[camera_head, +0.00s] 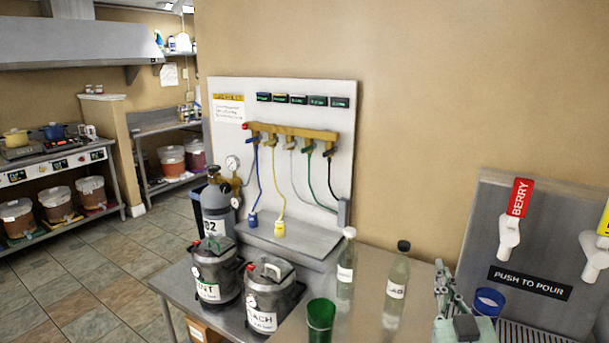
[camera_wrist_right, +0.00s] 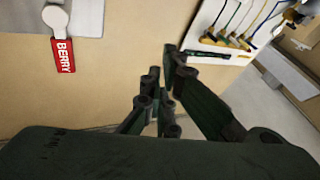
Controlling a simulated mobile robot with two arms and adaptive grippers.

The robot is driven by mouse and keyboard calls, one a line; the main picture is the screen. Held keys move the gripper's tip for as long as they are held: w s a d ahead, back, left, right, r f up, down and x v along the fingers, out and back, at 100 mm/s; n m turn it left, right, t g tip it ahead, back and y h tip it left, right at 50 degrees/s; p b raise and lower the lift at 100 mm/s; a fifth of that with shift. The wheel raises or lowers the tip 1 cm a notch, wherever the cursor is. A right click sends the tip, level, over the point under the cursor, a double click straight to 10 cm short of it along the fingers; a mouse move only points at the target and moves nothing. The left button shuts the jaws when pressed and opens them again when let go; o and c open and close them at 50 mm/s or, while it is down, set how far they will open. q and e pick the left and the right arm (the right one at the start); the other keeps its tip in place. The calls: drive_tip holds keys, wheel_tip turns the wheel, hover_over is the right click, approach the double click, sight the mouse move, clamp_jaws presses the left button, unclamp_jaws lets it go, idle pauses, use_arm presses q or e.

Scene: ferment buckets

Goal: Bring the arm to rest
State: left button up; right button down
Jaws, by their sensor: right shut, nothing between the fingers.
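My right gripper (camera_head: 449,283) shows at the lower right of the head view, with its fingers upright beside the dispenser. It also shows in the right wrist view (camera_wrist_right: 160,88), where the fingers are shut with nothing between them. Its wrist is partly cut off at the bottom of the head view. It is apart from the two bottles to its left. My left gripper is not in view.
A steel table (camera_head: 172,282) holds two kegs (camera_head: 214,272) (camera_head: 268,298), a green cup (camera_head: 320,318) and two clear bottles (camera_head: 346,262) (camera_head: 396,288). A dispenser (camera_head: 530,278) with tap handles and a blue cup (camera_head: 488,302) stand at the right. A hose panel (camera_head: 225,130) is behind.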

drive_tip(key=s+a+f+g+y, duration=0.1)
drive_tip(key=s+a+f+g, duration=0.1)
drive_tip(key=f, duration=0.5)
drive_tip(key=s+a+f+n+g+y, duration=0.1)
drive_tip(key=s+f+g, duration=0.3)
drive_tip(key=s+f, duration=0.2)
drive_tip(key=s+a+f+g, duration=0.2)
drive_tip(key=s+f+g, duration=0.1)
drive_tip(key=f, duration=0.4)
drive_tip(key=shift+s+a+f+y, duration=0.35)
drive_tip(key=shift+s+f+y, duration=0.05)
drive_tip(key=shift+s, duration=0.1)
drive_tip(key=s+f+g, duration=0.4)
drive_tip(key=s+f, duration=0.1)
drive_tip(key=s, duration=0.5)
drive_tip(key=s+f+g, duration=0.4)
drive_tip(key=s, duration=0.5)
wheel_tip(320, 180, down, 27)
drive_tip(key=s+g, duration=0.2)
drive_tip(key=s, duration=0.1)
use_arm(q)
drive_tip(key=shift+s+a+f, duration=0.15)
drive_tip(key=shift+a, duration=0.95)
use_arm(e)
drive_tip(key=s+d+f+h, duration=0.1)
drive_tip(key=s+d+f, duration=0.1)
drive_tip(key=s+f, duration=1.4)
drive_tip(key=shift+s+d+g, duration=0.2)
drive_tip(key=shift+d+g, duration=0.05)
drive_tip(key=shift+g, duration=0.15)
